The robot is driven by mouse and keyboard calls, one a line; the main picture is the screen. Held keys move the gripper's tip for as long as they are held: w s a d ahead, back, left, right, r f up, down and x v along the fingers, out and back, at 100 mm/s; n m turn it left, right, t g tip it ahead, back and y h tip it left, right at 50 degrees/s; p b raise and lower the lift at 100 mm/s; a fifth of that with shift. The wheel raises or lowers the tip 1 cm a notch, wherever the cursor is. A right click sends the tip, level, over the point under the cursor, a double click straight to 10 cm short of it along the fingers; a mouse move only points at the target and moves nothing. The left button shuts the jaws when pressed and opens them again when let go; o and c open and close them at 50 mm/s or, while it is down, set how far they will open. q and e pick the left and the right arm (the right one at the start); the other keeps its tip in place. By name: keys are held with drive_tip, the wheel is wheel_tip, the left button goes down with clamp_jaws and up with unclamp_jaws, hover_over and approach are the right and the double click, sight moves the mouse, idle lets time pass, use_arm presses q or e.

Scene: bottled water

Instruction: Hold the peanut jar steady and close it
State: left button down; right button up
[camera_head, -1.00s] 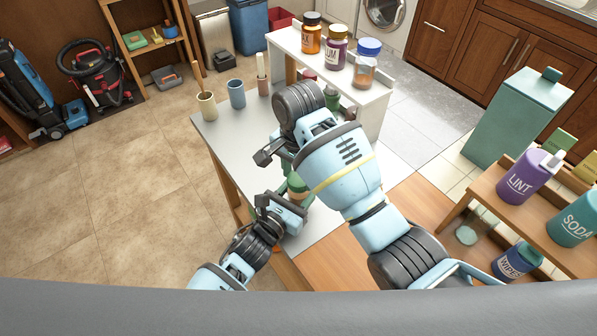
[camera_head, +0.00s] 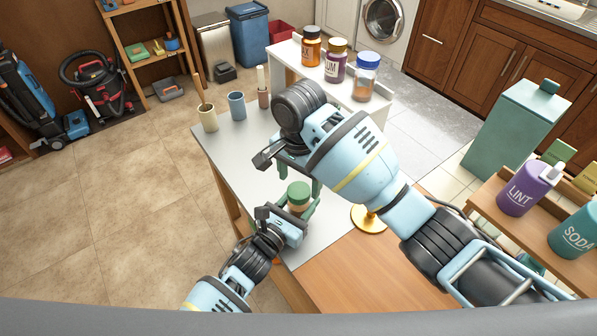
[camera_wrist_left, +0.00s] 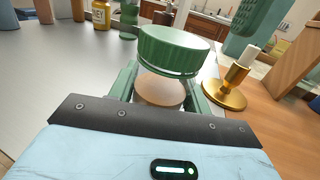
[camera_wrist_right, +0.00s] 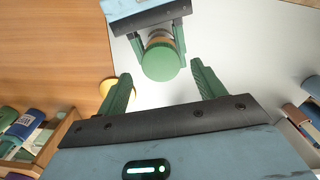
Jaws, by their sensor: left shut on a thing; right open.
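The peanut jar (camera_head: 299,206) has a tan body and a green lid (camera_head: 299,190). It stands on the grey table top, and the left wrist view shows the tan shoulder (camera_wrist_left: 160,92) under the lid (camera_wrist_left: 174,48). The lid is on top of the jar; I cannot tell how tightly it sits. My left gripper (camera_head: 297,213) is shut around the jar body from the near side. My right gripper (camera_wrist_right: 161,72) is open and empty, pointing down above the lid, with clear space between its green fingers. The right wrist view shows the lid (camera_wrist_right: 161,63) centred between them.
A gold stand (camera_head: 368,218) is right of the jar, by the wooden surface. Cups (camera_head: 208,118) stand at the table's far left. Several jars (camera_head: 335,62) line the white shelf behind. A shelf with a purple LINT container (camera_head: 521,191) is at the right.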

drive_tip(key=shift+a+r, duration=0.1)
drive_tip(key=shift+r, duration=0.9)
drive_tip(key=shift+c, duration=0.4)
